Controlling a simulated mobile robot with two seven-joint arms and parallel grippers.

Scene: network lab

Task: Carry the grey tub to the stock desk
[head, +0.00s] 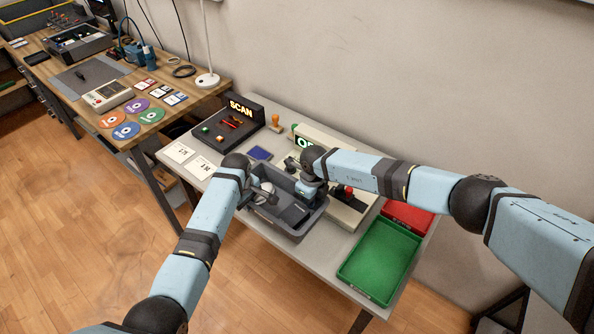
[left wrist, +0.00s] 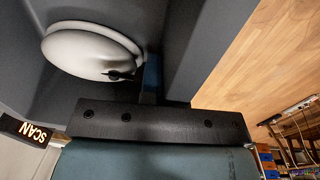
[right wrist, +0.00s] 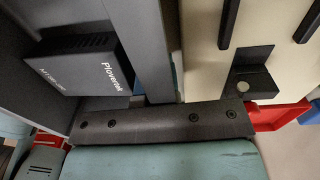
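The grey tub (head: 306,227) is at the light grey table, below both my wrists in the head view. The fingertips are mostly hidden. I cannot tell whether the tub's bottom touches the table.
On the light grey table (head: 335,262) are a SCAN station (head: 228,125), two white cards (head: 190,158), a lit-sign machine (head: 345,210), a green tray (head: 380,262) and a red tray (head: 407,216). A wooden desk (head: 207,98) with discs and a lamp stands at the back left. Floor is open at left.

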